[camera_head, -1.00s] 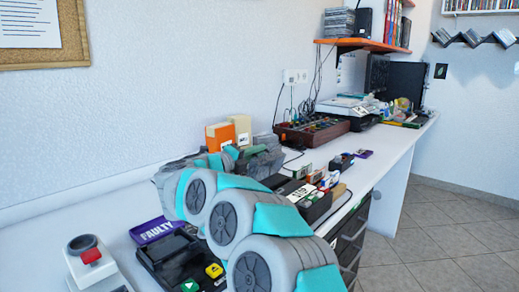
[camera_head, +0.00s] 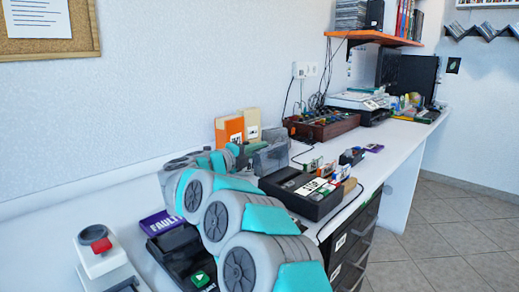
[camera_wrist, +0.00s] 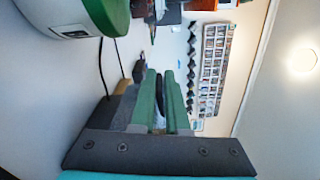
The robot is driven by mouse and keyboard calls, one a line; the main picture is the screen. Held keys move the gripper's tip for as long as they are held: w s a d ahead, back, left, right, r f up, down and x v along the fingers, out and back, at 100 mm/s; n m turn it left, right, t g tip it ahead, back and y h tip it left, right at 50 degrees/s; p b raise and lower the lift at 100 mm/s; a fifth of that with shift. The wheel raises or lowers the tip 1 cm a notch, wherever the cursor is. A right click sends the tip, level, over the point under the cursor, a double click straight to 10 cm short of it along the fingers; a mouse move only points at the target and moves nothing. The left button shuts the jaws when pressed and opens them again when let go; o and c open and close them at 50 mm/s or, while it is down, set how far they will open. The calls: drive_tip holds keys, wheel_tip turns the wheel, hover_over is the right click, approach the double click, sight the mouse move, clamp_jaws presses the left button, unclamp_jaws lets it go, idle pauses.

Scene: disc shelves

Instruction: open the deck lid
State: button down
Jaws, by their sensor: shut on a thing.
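My gripper (camera_head: 240,152) is at the far end of my arm, over the worktop. In the wrist view its two green fingers (camera_wrist: 160,78) are close together on a thin dark piece (camera_wrist: 159,92), which I take to be the deck lid's edge. In the head view a grey, partly see-through panel (camera_head: 270,157) stands upright beside the fingertips and looks like the raised lid. A low black case (camera_head: 318,203) with silver and white parts inside lies in front of it and looks like the deck. My arm hides part of this area.
A black unit with a green play button (camera_head: 200,279), a purple FAULTY label (camera_head: 160,223) and a red-button box (camera_head: 96,238) are at the near left. Orange (camera_head: 229,132) and cream boxes (camera_head: 252,124) stand behind my gripper. A brown tray (camera_head: 325,127) is farther along.

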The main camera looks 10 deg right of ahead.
drive_tip(key=shift+d+f, duration=0.1)
drive_tip(key=shift+f, duration=0.25)
drive_tip(key=c, duration=1.2)
unclamp_jaws()
drive_tip(key=shift+c, duration=0.2)
drive_tip(key=shift+o, duration=1.4)
drive_tip(key=shift+r, duration=0.15)
drive_tip(key=shift+s, duration=0.1)
drive_tip(key=v, duration=0.7)
drive_tip(key=shift+s+a+b, duration=0.2)
drive_tip(key=shift+a+b, duration=0.15)
drive_tip(key=shift+b, duration=0.05)
drive_tip(key=shift+r, duration=0.1)
